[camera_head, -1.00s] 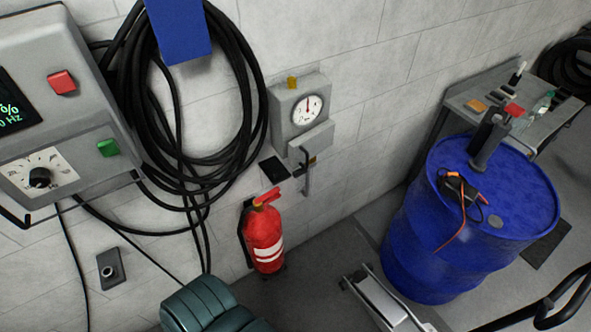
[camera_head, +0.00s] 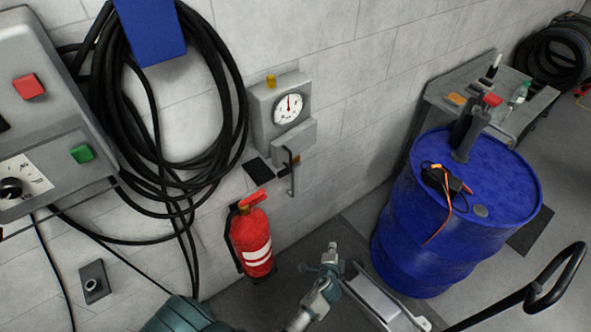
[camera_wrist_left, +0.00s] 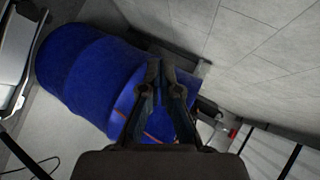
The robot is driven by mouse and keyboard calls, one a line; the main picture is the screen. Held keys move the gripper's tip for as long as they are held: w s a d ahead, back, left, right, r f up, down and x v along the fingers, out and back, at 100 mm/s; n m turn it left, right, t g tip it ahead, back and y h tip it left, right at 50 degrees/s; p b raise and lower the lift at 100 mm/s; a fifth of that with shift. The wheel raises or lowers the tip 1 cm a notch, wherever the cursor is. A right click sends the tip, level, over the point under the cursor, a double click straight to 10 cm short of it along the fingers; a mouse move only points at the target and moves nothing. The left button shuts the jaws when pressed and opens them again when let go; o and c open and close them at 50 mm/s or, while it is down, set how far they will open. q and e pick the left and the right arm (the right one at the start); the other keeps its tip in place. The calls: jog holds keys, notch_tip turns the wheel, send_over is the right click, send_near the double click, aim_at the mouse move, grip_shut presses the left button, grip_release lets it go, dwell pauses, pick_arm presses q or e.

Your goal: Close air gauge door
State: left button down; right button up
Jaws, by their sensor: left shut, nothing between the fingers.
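The grey air gauge box (camera_head: 279,115) is fixed to the wall in the head view, with a round white dial (camera_head: 288,108) and a yellow knob on top. A grey flap (camera_head: 294,140) juts out below the dial, and a thin handle hangs under it; I cannot tell how far the door stands open. My left gripper (camera_head: 332,250) is below and to the right of the gauge, apart from it. In the left wrist view, its fingers (camera_wrist_left: 162,72) are shut and empty. The gauge does not show there. My right gripper is not in view.
Coiled black hoses and a control panel (camera_head: 50,120) are at the left. The wall right of the gauge is clear.

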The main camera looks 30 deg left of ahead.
pick_arm(q)
jog(key=a+r+n+t+y, duration=0.1)
jog(key=a+r+y, duration=0.3)
jog(key=r, duration=0.9)
jog(key=a+r+n+y, duration=0.1)
jog(key=a+r+y, duration=0.35)
jog(key=r, duration=0.85)
jog(key=s+a+p+x, duration=0.2)
jog(key=x, duration=1)
jog(key=shift+w+a+h+p, duration=0.15)
jog(key=shift+a+h+p, duration=0.1)
jog(key=shift+h+p, duration=0.15)
jog(key=shift+f, duration=0.1)
